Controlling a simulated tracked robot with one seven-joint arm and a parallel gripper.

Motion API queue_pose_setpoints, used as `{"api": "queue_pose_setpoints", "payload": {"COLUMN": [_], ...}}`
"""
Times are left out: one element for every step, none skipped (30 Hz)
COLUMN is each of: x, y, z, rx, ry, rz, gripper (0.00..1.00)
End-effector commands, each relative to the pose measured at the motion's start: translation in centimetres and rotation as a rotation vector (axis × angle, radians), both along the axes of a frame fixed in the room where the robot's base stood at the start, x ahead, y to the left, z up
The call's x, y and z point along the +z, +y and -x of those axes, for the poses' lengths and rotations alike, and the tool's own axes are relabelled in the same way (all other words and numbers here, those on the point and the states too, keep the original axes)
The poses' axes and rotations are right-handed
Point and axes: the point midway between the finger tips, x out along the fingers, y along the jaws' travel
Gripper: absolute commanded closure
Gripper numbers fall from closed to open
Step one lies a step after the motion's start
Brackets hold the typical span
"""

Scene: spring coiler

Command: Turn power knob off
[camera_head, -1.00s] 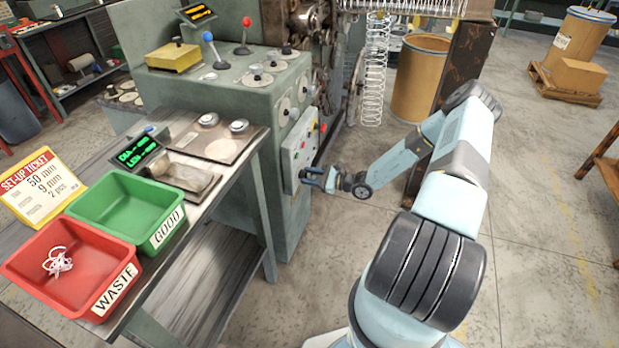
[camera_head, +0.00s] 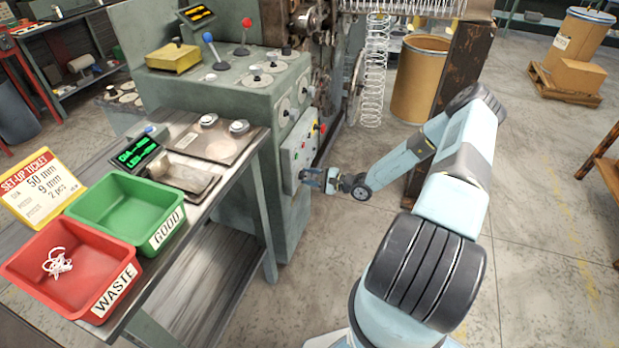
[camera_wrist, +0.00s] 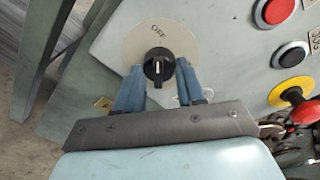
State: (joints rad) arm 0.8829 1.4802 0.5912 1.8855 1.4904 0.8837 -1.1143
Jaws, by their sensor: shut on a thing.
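The power knob (camera_wrist: 158,66) is black and sits on a round pale plate (camera_wrist: 135,48) marked OFF in the wrist view. A small pale mark shows near the knob's lower end, away from the OFF lettering. My gripper (camera_wrist: 159,70) has one blue finger on each side of the knob and is shut on it. In the head view my gripper (camera_head: 312,176) is at the lower part of the pale control panel (camera_head: 300,148) on the green machine's side. There it hides the knob.
Right of the knob in the wrist view are a red button (camera_wrist: 274,11), a black button (camera_wrist: 291,54) and a red emergency stop (camera_wrist: 304,112) on yellow. The workbench (camera_head: 215,195) with bins stands left of my gripper. Open floor lies to the right.

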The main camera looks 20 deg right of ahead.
Motion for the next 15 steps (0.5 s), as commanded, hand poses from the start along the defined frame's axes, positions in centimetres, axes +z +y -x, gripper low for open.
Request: {"api": "queue_pose_setpoints", "payload": {"x": [-0.2,-0.2,-0.2,-0.21,-0.21,-0.21,-0.22,-0.22,-0.22,-0.23,-0.22,-0.24,-0.23,-0.24,-0.24], "y": [0.16,0.16,0.17,0.17,0.18,0.18,0.19,0.19,0.2,0.2,0.2,0.21,0.21,0.23,0.22], "z": [0.15,0.15,0.16,0.16,0.17,0.17,0.18,0.18,0.2,0.2,0.21,0.22,0.22,0.22,0.23], "rx": [0.003,0.003,0.003,0.003,0.003,0.004,0.004,0.004,0.004,0.005,0.005,0.005,0.005,0.005,0.005], "ry": [0.001,-0.001,-0.003,-0.004,-0.005,-0.005,-0.005,-0.005,-0.005,-0.005,-0.005,-0.005,-0.005,-0.005,-0.005], "rz": [0.004,0.006,0.007,0.008,0.009,0.009,0.009,0.009,0.009,0.009,0.009,0.009,0.009,0.009,0.009], "gripper": [0.92,0.92,0.92,0.92,0.92,0.92,0.92,0.92,0.92,0.92,0.92,0.92,0.92,0.92,0.59]}}
